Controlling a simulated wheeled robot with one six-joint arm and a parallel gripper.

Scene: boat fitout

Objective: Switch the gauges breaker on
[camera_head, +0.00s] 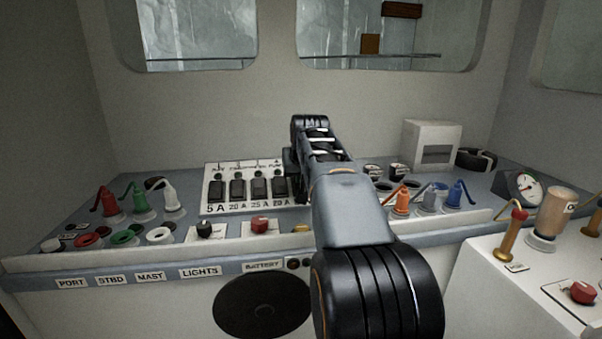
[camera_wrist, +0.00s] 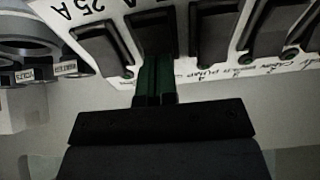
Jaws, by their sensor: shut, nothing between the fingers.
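The white breaker panel (camera_head: 228,209) stands on the console, with several black rocker switches over amp labels such as 5 A, 20 A and 25 A. Handwritten names above the switches are too small to read, so I cannot tell which is gauges. My arm hides the panel's right end and the fingers in the head view. In the wrist view my gripper (camera_wrist: 155,92) is shut and empty. Contact is unclear.
Coloured toggle levers stand left (camera_head: 140,203) and right (camera_head: 401,201) of the panel. Black (camera_head: 205,230) and red (camera_head: 260,225) knobs sit in front of it. A white box (camera_head: 431,145) and a gauge (camera_head: 523,187) are at the right.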

